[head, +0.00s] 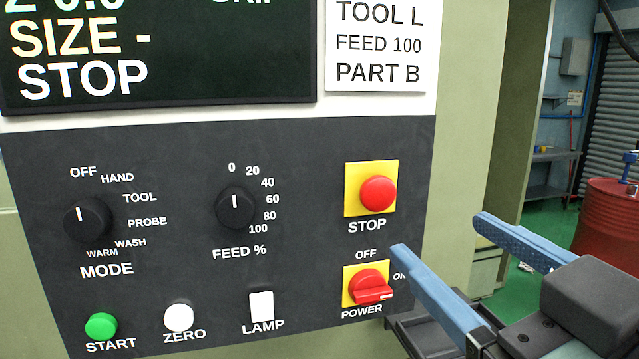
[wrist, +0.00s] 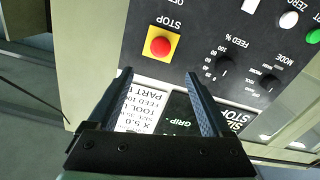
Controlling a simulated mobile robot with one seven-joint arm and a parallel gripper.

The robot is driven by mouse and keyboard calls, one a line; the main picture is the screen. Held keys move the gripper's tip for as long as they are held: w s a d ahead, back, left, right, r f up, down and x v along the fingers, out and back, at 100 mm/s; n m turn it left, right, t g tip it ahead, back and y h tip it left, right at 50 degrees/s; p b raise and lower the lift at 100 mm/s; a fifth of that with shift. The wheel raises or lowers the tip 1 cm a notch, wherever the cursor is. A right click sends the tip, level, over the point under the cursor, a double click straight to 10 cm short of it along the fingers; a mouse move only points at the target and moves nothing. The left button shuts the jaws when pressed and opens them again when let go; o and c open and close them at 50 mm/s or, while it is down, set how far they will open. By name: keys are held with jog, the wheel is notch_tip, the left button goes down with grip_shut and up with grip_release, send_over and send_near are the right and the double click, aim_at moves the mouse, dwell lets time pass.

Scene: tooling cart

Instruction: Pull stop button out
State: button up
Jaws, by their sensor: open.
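The stop button (head: 378,193) is a round red mushroom head on a yellow square plate, above the label STOP on the dark control panel. In the wrist view the stop button (wrist: 160,46) shows upside down, beyond the fingertips and a little to their left. My gripper (head: 437,232) has two blue fingers, open with nothing between them. It is to the right of and below the button in the head view, apart from it. In the wrist view my gripper (wrist: 158,74) spans part of the white notice and the screen.
A red power knob (head: 368,287) on a yellow plate sits just below the stop button. The mode dial (head: 88,218), feed dial (head: 236,207), green start button (head: 101,326), zero button (head: 179,317) and lamp switch (head: 262,305) are to the left. A red drum (head: 607,215) stands far right.

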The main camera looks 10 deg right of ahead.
aim_at(381, 193)
jog(key=w+p, duration=0.2)
jog(key=w, duration=0.2)
jog(key=w+p, duration=0.3)
jog(key=w, duration=0.1)
jog(key=w+p, duration=0.2)
jog(key=w, duration=0.2)
jog(key=shift+w+a+p, duration=0.15)
jog(key=shift+a+p, duration=0.1)
jog(key=shift+p, duration=0.15)
jog(key=shift+c, duration=0.3)
